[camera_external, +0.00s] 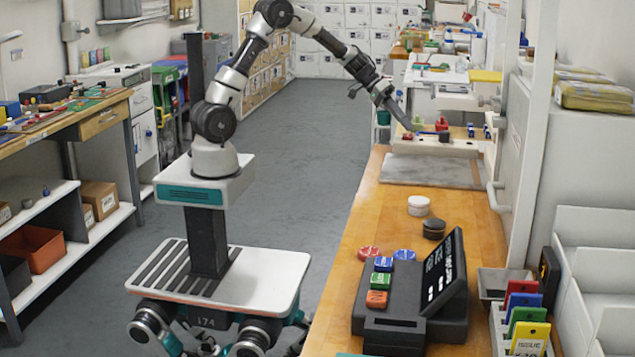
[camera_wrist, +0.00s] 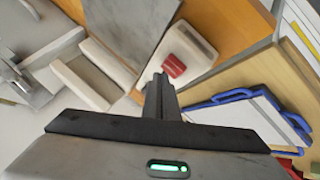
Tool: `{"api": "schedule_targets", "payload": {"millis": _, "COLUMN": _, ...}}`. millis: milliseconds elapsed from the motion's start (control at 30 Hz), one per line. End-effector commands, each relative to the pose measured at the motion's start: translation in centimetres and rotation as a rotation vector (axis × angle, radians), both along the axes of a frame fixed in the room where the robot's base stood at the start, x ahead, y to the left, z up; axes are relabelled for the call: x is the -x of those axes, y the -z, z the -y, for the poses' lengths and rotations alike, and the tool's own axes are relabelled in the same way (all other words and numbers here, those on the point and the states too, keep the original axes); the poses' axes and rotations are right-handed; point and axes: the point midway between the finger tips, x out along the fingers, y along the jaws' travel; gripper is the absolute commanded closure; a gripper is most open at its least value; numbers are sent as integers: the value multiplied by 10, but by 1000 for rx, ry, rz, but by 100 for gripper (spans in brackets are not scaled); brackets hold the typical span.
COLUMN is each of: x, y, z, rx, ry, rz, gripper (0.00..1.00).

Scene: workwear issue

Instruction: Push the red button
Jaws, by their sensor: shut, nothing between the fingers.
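The red button (camera_wrist: 174,65) is a small red block on top of a cream box (camera_wrist: 196,42), just ahead of my fingertips in the wrist view. In the external view, a small red top (camera_external: 408,136) shows on a cream box (camera_external: 405,147) at the far part of the wooden counter. My gripper (camera_external: 407,126) reaches down just above it. In the wrist view, my gripper (camera_wrist: 160,80) has its dark fingers together, with nothing between them. I cannot tell whether the tips touch the button.
A grey slab (camera_external: 432,170) lies in front of the box. A clipboard with a blue clip (camera_wrist: 240,97) lies to the right in the wrist view. A black terminal (camera_external: 410,298) with coloured keys and two round tins (camera_external: 426,214) stand nearer on the counter.

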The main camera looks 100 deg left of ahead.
Motion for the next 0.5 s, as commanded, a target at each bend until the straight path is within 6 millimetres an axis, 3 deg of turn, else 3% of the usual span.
{"api": "schedule_targets", "payload": {"millis": 167, "x": 0, "y": -4, "z": 0, "rx": -1, "ry": 0, "rz": 1, "gripper": 100}}
{"api": "schedule_targets", "payload": {"millis": 500, "x": 0, "y": -38, "z": 0, "rx": -1, "ry": 0, "rz": 1, "gripper": 100}}
